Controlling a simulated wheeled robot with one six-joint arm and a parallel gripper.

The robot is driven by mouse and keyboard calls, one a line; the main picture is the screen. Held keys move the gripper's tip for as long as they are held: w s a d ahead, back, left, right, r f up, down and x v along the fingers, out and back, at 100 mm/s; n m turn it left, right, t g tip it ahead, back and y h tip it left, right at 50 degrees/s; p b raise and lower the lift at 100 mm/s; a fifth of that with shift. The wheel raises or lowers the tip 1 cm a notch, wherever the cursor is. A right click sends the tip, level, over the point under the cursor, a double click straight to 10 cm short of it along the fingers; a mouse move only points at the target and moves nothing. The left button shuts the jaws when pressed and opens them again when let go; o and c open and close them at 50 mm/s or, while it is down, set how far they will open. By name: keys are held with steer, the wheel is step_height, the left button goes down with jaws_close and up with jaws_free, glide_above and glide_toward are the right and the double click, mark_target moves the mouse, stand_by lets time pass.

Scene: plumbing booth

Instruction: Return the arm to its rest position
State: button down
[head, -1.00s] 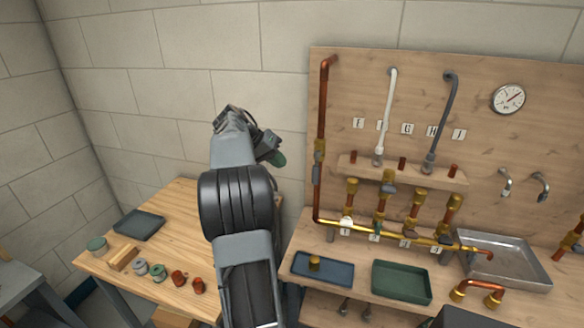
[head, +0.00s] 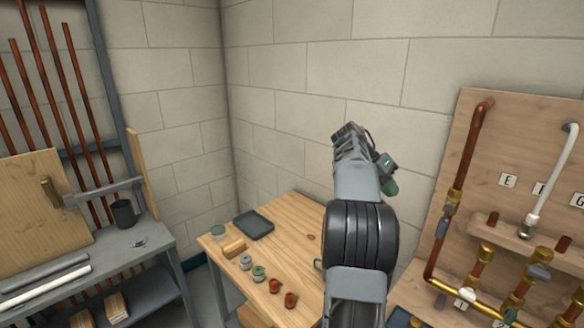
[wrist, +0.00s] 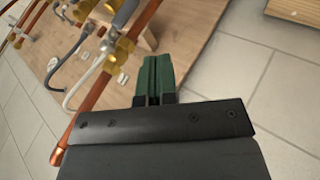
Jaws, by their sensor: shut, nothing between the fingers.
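My gripper (wrist: 153,78) shows in the wrist view with its green fingers together and nothing between them. In the head view my gripper (head: 388,177) is at the raised end of my arm, in front of the block wall and above the right part of the wooden table. My arm stands upright in the right half of the head view and hides part of the table's right side. The gripper touches nothing that I can see.
The wooden table (head: 290,217) holds a dark tray (head: 254,225), a wooden block (head: 234,247) and several small fittings. The pipe board (head: 484,150) stands at right. A grey workbench (head: 150,262) with pipes stands at left. The air around the gripper looks clear.

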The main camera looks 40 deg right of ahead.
steer(key=w+a+f+n+t, duration=0.35)
steer(key=a+f+n, duration=0.2)
steer(key=f, duration=0.35)
steer(key=w+a+f+n+t+y, duration=0.1)
steer(key=a+n, duration=0.1)
steer(key=a, duration=0.3)
steer(key=w+a+f+n+t+y, duration=0.1)
steer(key=w+a+f+n+t, duration=0.1)
steer(key=a, duration=0.4)
steer(key=s+a+f+n+t+y, duration=0.1)
steer(key=s+a+n+t, duration=0.1)
steer(key=a, duration=1.1)
steer(key=s+a+f+n+t+y, duration=0.1)
steer(key=s+a+n, duration=0.4)
steer(key=a, duration=0.8)
steer(key=shift+a+f+t+y, duration=0.25)
steer(key=shift+f+t+y, duration=0.05)
steer(key=shift+t+y, duration=0.35)
